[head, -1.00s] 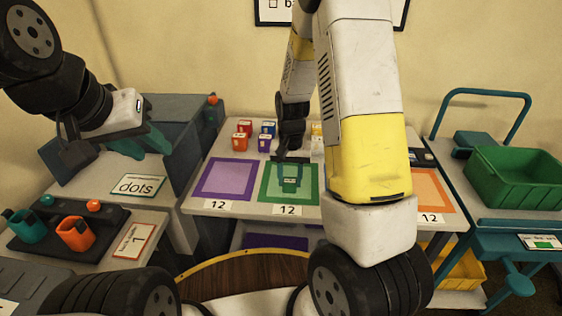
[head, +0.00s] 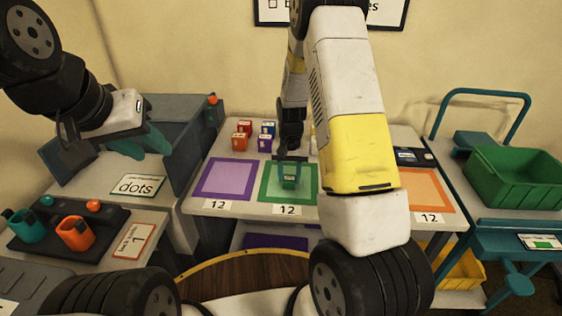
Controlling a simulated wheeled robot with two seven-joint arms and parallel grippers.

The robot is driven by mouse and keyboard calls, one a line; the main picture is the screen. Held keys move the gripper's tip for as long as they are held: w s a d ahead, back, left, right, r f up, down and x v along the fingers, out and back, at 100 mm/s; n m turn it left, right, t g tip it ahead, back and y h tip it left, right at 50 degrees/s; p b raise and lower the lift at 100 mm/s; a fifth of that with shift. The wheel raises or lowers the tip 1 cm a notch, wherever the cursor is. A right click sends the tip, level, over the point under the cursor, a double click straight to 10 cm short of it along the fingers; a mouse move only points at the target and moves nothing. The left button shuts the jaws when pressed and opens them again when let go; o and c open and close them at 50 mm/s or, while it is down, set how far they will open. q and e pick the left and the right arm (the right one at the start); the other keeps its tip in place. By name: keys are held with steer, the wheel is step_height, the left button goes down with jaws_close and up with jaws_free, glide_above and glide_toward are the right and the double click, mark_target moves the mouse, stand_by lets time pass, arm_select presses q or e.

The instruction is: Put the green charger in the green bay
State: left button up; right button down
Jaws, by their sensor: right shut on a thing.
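The green charger (head: 289,183) is a small dark green block over the middle of the green bay (head: 269,193), a green-bordered square on the white table. My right gripper (head: 290,174) points down from behind, with its teal fingers shut on the charger. I cannot tell whether the charger's underside touches the bay. My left gripper (head: 143,147) is far to the left, away from the charger, beside the grey machine. Its teal fingers look apart, with nothing seen between them.
A purple bay (head: 201,192) lies left of the green one and an orange bay (head: 444,190) lies right, partly behind my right arm. Several small red, blue and purple boxes (head: 240,143) stand behind the purple bay. A green crate (head: 510,190) sits on a cart at right.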

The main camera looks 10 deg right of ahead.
steer(key=c, duration=0.9)
jaws_free()
steer(key=shift+o, duration=0.2)
step_height(320, 180, up, 12)
step_height(320, 180, up, 9)
steer(key=t+y, duration=0.1)
glide_above(289, 178)
steer(key=s, duration=0.5)
steer(key=s+a+r+n+t, duration=0.1)
steer(key=s+r+n+t, duration=0.1)
steer(key=s+r, duration=0.3)
steer(key=s+a+r+n+t+y, duration=0.1)
steer(key=s+r+t, duration=0.2)
steer(key=s, duration=1.1)
step_height(289, 178, up, 3)
steer(key=shift+s+r+n, duration=0.15)
steer(key=shift+s+n, duration=0.1)
steer(key=shift+n, duration=0.15)
